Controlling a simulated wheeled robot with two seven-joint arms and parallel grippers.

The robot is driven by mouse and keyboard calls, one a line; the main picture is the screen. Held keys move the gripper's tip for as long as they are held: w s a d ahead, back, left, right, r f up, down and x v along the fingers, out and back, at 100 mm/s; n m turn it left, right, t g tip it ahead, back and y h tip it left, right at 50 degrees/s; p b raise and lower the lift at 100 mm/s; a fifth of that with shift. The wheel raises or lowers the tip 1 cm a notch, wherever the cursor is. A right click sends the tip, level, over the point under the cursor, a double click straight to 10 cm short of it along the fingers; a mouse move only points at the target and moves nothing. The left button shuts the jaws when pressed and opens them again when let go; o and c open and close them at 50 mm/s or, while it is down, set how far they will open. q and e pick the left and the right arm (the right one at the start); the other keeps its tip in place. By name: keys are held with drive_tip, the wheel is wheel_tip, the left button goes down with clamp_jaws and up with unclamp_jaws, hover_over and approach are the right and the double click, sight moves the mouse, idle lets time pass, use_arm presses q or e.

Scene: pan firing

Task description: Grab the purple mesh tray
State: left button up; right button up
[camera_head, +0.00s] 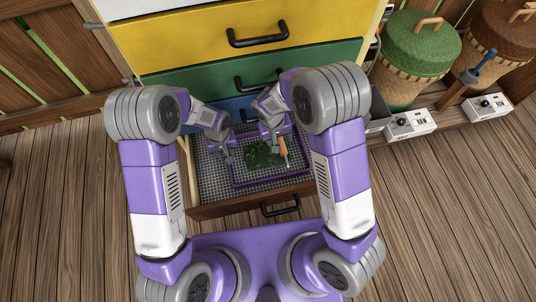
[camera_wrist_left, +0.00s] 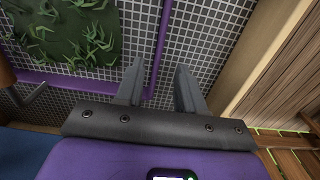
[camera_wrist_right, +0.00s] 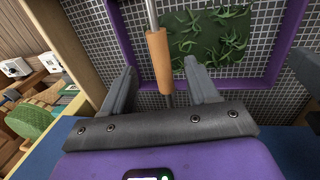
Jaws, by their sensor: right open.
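The purple mesh tray (camera_head: 268,182), a purple frame over dark mesh, lies in an open drawer with green leaves (camera_head: 262,155) on it. My left gripper (camera_head: 226,156) is at the tray's left side. In the left wrist view, its fingers (camera_wrist_left: 158,72) are apart and the purple rim (camera_wrist_left: 163,35) runs in the gap between them. My right gripper (camera_head: 278,142) is over the tray's right part, open. In the right wrist view, a wooden-handled rod (camera_wrist_right: 158,62) shows between its fingers (camera_wrist_right: 160,72); the rim (camera_wrist_right: 118,40) passes by the left finger. Whether either gripper touches the rim is unclear.
The drawer's front (camera_head: 225,208) has a black handle. Yellow (camera_head: 190,45) and green (camera_head: 200,75) drawers rise behind it. Lidded baskets (camera_head: 408,60) and white switch boxes (camera_head: 410,124) stand on the right. Wooden drawer walls flank the tray closely.

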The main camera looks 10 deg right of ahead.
sight(282, 145)
use_arm(q)
drive_tip(key=shift+f, duration=3.75)
use_arm(e)
drive_tip(key=shift+d+f, duration=0.25)
drive_tip(key=shift+f, duration=1)
drive_tip(key=shift+d+f, duration=0.25)
drive_tip(key=shift+f, duration=0.95)
drive_tip(key=shift+d+f, duration=0.25)
drive_tip(key=shift+f, duration=1)
use_arm(q)
drive_tip(key=shift+c, duration=0.4)
use_arm(e)
drive_tip(key=shift+c, duration=0.4)
use_arm(q)
drive_tip(key=c, duration=0.5)
use_arm(e)
drive_tip(key=c, duration=0.5)
use_arm(q)
clamp_jaws()
use_arm(e)
drive_tip(key=shift+c, duration=1.1)
clamp_jaws()
